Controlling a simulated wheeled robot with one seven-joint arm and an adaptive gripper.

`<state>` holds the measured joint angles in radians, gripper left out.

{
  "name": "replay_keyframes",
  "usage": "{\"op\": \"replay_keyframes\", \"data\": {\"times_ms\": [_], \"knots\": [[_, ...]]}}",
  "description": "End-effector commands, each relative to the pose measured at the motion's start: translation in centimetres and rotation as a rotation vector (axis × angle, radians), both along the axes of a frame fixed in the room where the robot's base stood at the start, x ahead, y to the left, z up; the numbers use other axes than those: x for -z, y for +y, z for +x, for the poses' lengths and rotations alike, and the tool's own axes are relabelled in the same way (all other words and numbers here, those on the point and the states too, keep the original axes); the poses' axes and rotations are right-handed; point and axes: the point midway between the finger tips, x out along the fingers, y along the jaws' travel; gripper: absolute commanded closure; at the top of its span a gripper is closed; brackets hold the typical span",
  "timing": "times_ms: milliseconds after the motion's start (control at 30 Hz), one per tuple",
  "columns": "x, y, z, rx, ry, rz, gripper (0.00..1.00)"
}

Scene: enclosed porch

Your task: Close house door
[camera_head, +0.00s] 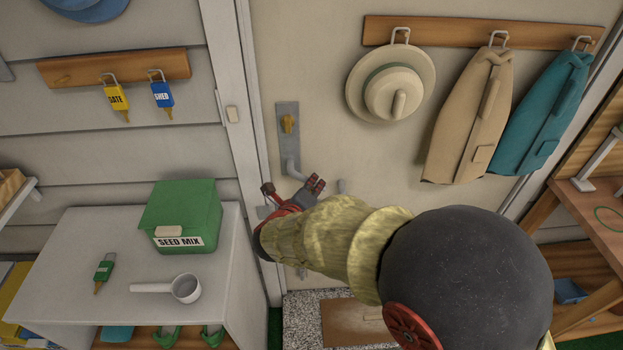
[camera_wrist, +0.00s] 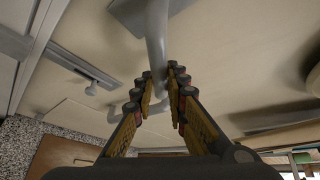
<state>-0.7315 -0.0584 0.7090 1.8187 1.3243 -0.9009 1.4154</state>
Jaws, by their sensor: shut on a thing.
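The house door (camera_head: 320,80) is a pale panel filling the middle and right of the head view. A grey handle plate with a yellow thumb-turn is near its left edge, and a grey lever handle (camera_head: 291,165) comes off below. My gripper (camera_head: 296,188) is at the lower end of this handle. In the wrist view my gripper's fingers (camera_wrist: 163,95) close around the grey handle bar (camera_wrist: 156,40), which runs up from between the fingertips. I cannot tell whether the door is fully against its frame (camera_head: 232,90). My arm hides the door's lower middle.
A wooden rail (camera_head: 470,32) on the door holds a hat (camera_head: 391,82), a tan coat (camera_head: 470,115) and a teal coat (camera_head: 540,120). A cabinet (camera_head: 85,235) with a green seed box (camera_head: 181,215) and a white scoop (camera_head: 185,288) stands at left. Wooden shelving (camera_head: 590,215) is at right.

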Motion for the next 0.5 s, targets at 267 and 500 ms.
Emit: {"op": "replay_keyframes", "data": {"times_ms": [267, 500], "knots": [[0.69, -0.37, -0.50, 0.005, 0.012, -0.005, 1.00], [0.62, -0.31, -0.42, 0.004, 0.011, -0.005, 0.74]]}}
